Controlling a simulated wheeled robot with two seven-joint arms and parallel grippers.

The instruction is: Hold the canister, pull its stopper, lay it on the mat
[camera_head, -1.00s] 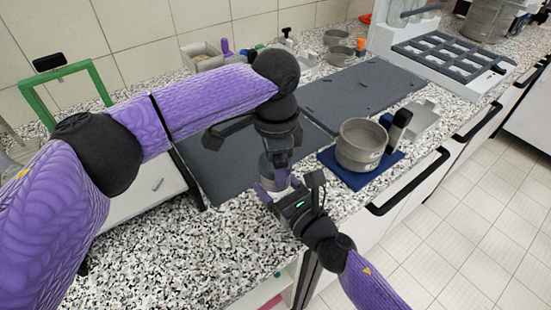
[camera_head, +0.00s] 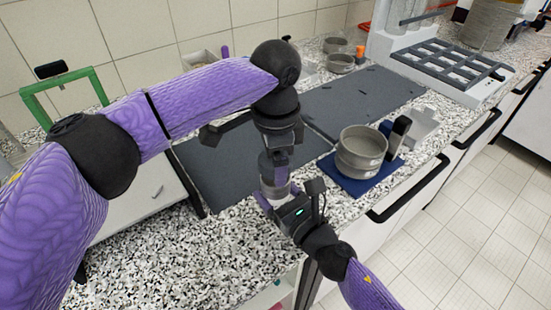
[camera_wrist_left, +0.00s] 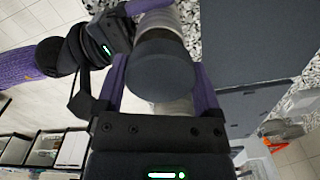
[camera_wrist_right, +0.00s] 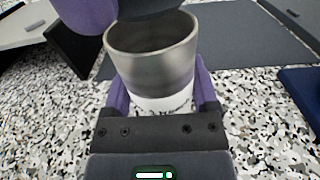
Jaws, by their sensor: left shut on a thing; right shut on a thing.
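The canister (camera_wrist_right: 152,68) is a metal cylinder with a white label band, upright above the counter in the right wrist view, its mouth open. My right gripper (camera_head: 274,198) is shut on its lower part. My left gripper (camera_head: 275,172) comes down from above and is shut on the stopper (camera_wrist_left: 160,70), a dark grey round cap in the left wrist view. The stopper is clear of the canister's rim, just above it. Dark grey mats (camera_head: 225,165) lie on the counter behind, and a blue mat (camera_head: 345,180) lies to the right.
A metal sieve pan (camera_head: 360,150) and a dark upright item (camera_head: 397,130) stand on the blue mat. A grey rack (camera_head: 450,65) is at the back right, with small pans (camera_head: 340,62) at the back. A green frame (camera_head: 65,95) is at the left. The dark mats look largely bare.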

